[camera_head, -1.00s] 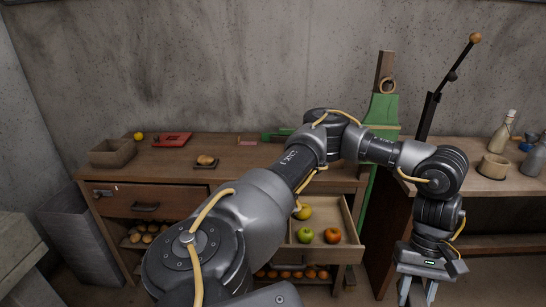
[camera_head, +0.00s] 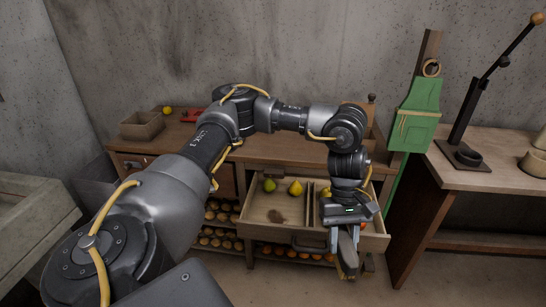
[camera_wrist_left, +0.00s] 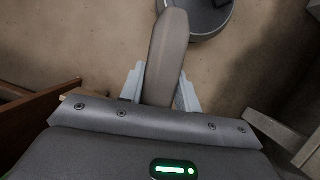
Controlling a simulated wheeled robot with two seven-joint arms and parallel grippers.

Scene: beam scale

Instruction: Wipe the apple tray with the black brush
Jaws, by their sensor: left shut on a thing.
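My left gripper (camera_head: 345,244) points down in front of the right part of the open drawer. It is shut on the brush (camera_head: 348,258), which has a dark grey-brown body and yellowish ends low in the head view. In the left wrist view, the brush (camera_wrist_left: 168,50) stands out between the two fingers. The open wooden drawer (camera_head: 265,231) has a divider. Its left compartment holds a green pear (camera_head: 270,185), a yellow pear (camera_head: 296,188) and a small brown thing (camera_head: 276,216). Its right compartment shows a yellow fruit (camera_head: 326,193) and is mostly hidden by my left arm.
The wooden counter (camera_head: 270,150) carries a box (camera_head: 141,126) at the left. A green apron (camera_head: 416,112) hangs behind, and a bench with a lever press (camera_head: 470,120) stands at the right. Trays of round brown items (camera_head: 222,243) sit below. Open floor lies in front.

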